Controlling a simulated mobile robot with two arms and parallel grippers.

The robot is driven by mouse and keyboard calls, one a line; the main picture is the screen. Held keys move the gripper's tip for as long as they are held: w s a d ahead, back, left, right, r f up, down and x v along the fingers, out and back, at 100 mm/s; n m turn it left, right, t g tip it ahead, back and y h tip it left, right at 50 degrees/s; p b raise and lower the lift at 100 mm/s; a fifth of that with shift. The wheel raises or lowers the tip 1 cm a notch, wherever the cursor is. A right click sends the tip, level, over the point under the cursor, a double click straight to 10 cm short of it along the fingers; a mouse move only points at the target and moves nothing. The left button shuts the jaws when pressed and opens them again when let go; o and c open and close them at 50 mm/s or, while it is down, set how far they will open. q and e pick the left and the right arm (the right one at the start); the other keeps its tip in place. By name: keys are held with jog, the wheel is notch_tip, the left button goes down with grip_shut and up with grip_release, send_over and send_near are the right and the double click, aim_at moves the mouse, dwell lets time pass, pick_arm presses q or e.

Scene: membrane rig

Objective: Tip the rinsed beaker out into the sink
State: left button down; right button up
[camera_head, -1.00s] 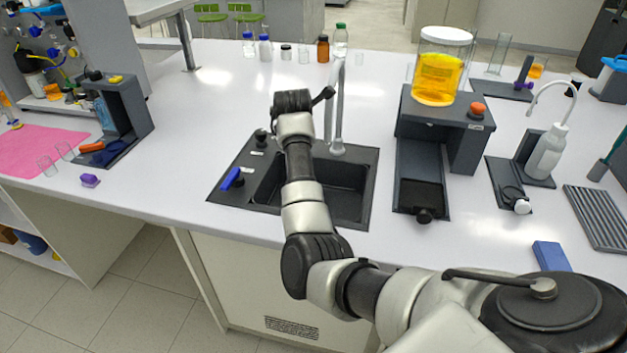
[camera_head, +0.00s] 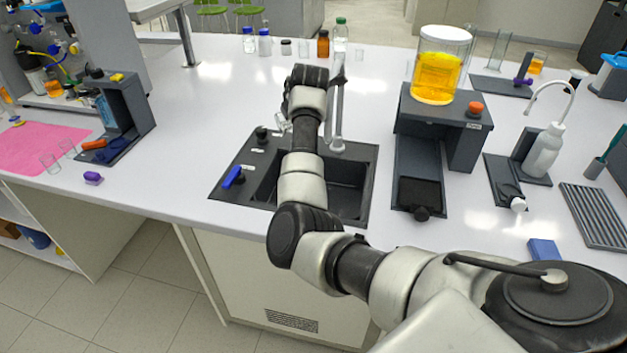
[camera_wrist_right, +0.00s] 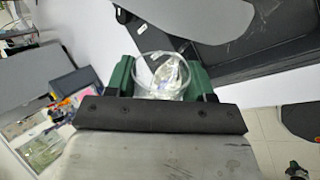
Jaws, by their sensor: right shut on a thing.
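The clear glass beaker (camera_wrist_right: 150,70) is between the green fingers of my right gripper (camera_wrist_right: 163,78) in the right wrist view, and the gripper is shut on it. I cannot tell from this view whether any liquid is inside. The black sink (camera_head: 366,165) is set into the white bench in the head view. My right arm reaches over the sink and hides part of its basin. A small clear glass piece (camera_head: 282,122), probably the beaker, shows left of my wrist, above the sink's back left edge. The gripper fingers are hidden there. My left gripper is out of view.
A tap (camera_head: 338,110) rises behind the sink, close to the right of my wrist. A blue handle (camera_head: 232,177) is at the sink's left edge. A dark stand with a yellow-filled vessel (camera_head: 438,75) is to the right.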

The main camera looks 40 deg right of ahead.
jog(key=shift+a+f+m+y+b, duration=0.1)
jog(key=shift+f+m+y+b, duration=0.2)
jog(key=shift+f+y+b, duration=0.3)
jog(key=r+y+p, duration=0.1)
jog(key=r+p, duration=0.1)
jog(key=r, duration=0.1)
jog(key=shift+d+r, duration=0.15)
jog(key=shift+d, duration=0.05)
jog(key=shift+r, duration=0.25)
jog(key=shift+s+a+m+y, duration=0.1)
jog(key=shift+a+m+y, duration=0.05)
jog(key=shift+m+y, duration=0.15)
jog(key=shift+r, duration=0.25)
jog(key=shift+h, duration=0.6)
jog(key=f, duration=0.1)
jog(key=f+b, duration=0.1)
jog(key=f, duration=0.1)
jog(key=f+b, duration=0.1)
jog(key=shift+a+f, duration=0.15)
jog(key=shift+a, duration=0.15)
jog(key=shift+a+r+n+h+p, duration=0.15)
jog(key=shift+r+n+h+p, duration=0.4)
jog(key=shift+r+p, duration=0.2)
jog(key=shift+w+a+r+h, duration=0.1)
jog(key=shift+w+h, duration=0.1)
jog(key=shift+h, duration=0.15)
jog(key=shift+a, duration=0.1)
